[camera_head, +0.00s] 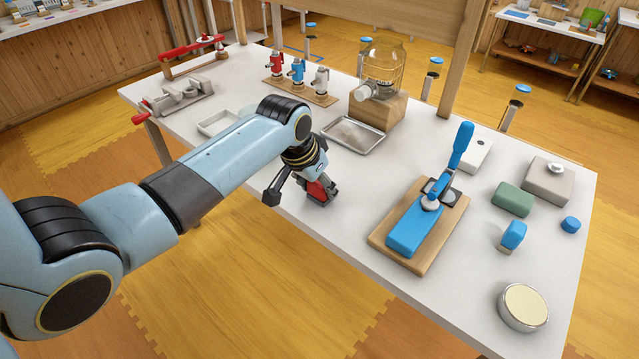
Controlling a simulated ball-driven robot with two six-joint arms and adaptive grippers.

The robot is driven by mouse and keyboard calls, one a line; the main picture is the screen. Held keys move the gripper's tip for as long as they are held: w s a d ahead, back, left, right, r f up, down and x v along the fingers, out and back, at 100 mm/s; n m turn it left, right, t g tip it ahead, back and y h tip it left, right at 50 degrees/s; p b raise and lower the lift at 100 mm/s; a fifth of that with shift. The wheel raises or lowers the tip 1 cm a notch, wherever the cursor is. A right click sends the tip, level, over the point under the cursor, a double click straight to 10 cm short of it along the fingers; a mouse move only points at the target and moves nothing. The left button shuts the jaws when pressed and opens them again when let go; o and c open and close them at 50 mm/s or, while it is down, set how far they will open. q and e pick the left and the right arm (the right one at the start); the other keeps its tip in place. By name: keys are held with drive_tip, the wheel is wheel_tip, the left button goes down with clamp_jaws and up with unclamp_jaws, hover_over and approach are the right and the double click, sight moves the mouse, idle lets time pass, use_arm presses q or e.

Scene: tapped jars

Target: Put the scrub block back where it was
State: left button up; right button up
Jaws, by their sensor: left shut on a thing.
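My left gripper (322,188) is over the near edge of the white table, left of the middle of the picture. It is shut on a small red block (316,192), which I take to be the scrub block. The gripper's dark fingers hide part of it. The block is low, close to the tabletop edge; I cannot tell whether it touches the table. My right gripper is not in view.
A metal tray (353,136) lies behind the gripper, before a tapped glass jar (381,62). A blue lever press on a wooden board (381,235) stands to the right. A green block (512,198), a blue block (513,234) and a round tin (522,307) are further right.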

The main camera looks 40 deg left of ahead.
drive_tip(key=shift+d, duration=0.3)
use_arm(q)
drive_tip(key=shift+f, duration=0.1)
drive_tip(key=o, duration=1)
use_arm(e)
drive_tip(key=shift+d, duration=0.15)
use_arm(q)
drive_tip(key=p+v, duration=0.1)
drive_tip(key=v, duration=1.1)
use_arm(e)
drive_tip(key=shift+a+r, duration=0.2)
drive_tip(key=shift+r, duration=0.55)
use_arm(q)
drive_tip(key=shift+w, duration=0.1)
